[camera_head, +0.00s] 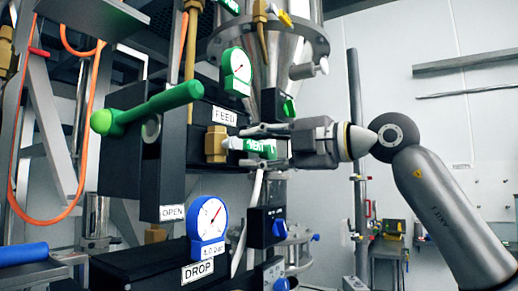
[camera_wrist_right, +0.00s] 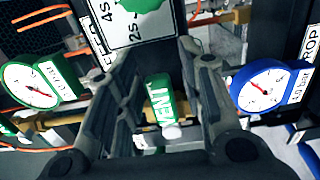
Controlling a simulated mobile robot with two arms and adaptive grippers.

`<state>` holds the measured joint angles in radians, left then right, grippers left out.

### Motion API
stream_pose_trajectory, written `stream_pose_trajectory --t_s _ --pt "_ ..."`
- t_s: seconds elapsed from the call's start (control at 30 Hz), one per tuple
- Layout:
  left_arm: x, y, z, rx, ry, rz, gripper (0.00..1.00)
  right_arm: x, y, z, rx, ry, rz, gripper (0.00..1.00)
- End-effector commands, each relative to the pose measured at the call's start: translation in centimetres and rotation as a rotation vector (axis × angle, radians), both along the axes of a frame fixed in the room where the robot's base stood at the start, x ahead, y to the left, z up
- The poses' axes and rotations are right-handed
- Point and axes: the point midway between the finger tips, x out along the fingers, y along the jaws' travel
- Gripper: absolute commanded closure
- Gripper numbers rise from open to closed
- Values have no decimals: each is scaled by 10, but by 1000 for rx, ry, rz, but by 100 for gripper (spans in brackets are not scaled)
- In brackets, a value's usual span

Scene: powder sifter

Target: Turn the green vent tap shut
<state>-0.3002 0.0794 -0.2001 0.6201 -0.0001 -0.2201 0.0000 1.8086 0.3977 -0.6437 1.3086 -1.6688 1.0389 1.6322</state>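The green vent tap (camera_head: 262,147) has a green handle lettered VENT and a white end. Its handle also shows in the right wrist view (camera_wrist_right: 160,98), lying between the two fingers. My right gripper (camera_head: 252,145) reaches in from the right with one finger above the handle and one below it in the head view. In the right wrist view my right gripper (camera_wrist_right: 150,60) is open, with a gap visible on each side of the handle. The fingers partly hide the tap in the head view. My left gripper is not in view.
A thick green lever (camera_head: 155,106) sticks out at the left. A green dial gauge (camera_head: 237,72) stands above the tap, and a blue dial gauge (camera_head: 207,230) below. A brass fitting (camera_head: 216,145) sits left of the tap. Free space lies right, before the wall.

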Motion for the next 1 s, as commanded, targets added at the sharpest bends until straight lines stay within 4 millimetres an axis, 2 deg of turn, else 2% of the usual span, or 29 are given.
stream_pose_trajectory --t_s 0.3,0.43,0.8,1.0 --pt "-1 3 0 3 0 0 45 -1 -1 1 0 -3 0 59" --pt "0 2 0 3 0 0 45 -6 -10 1 2 -3 -2 59" --pt "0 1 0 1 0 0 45 -49 -70 0 1 -3 -4 59" --pt "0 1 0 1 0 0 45 -66 -92 0 1 -1 -1 59"
